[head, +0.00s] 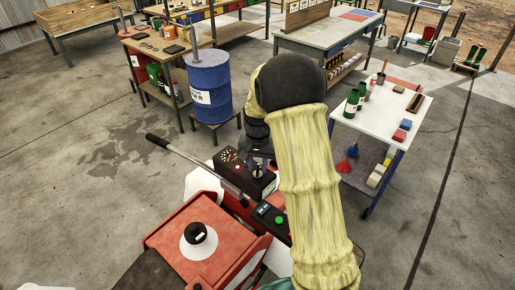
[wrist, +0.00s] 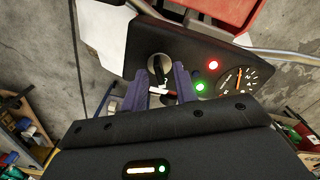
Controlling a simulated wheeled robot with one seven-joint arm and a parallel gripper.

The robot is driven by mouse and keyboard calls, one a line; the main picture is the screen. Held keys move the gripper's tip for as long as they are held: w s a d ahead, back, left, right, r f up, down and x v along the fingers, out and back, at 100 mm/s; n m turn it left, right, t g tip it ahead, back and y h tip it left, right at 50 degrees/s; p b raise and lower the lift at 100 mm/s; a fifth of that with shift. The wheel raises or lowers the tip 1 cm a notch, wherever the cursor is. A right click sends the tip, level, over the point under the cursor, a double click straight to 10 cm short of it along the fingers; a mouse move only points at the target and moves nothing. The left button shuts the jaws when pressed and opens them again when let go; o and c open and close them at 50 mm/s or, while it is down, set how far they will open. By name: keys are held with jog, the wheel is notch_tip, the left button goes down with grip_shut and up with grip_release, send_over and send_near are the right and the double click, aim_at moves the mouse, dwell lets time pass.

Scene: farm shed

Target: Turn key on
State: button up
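The round silver key switch (wrist: 159,66) with a dark key in it sits on the black dash panel (wrist: 200,62) in the wrist view. My gripper (wrist: 164,74) has two purple-blue fingers, spread apart on either side of the switch in the picture. Whether either finger touches the key cannot be told. A red light (wrist: 213,65) and a green light (wrist: 200,87) glow on the panel beside a round gauge (wrist: 238,80).
The red machine body (head: 190,232) and a metal handlebar (head: 195,160) lie close by on the left. A blue barrel (head: 208,85) stands behind. A white table (head: 385,112) with bottles and blocks stands right of my arm. Open concrete floor is at left.

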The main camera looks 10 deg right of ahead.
aim_at(258, 167)
notch_tip(258, 167, up, 17)
jog(key=b, duration=0.3)
dwell(0.3)
jog(key=s+f+n+t, duration=0.1)
jog(key=s+f+n, duration=0.1)
jog(key=s+f, duration=0.5)
jog(key=s+f+n+t, duration=0.1)
jog(key=s+f+n, duration=0.2)
jog(key=s, duration=1.1)
notch_tip(258, 167, down, 4)
jog(key=shift+r+t, duration=0.15)
jog(key=shift+t, duration=0.15)
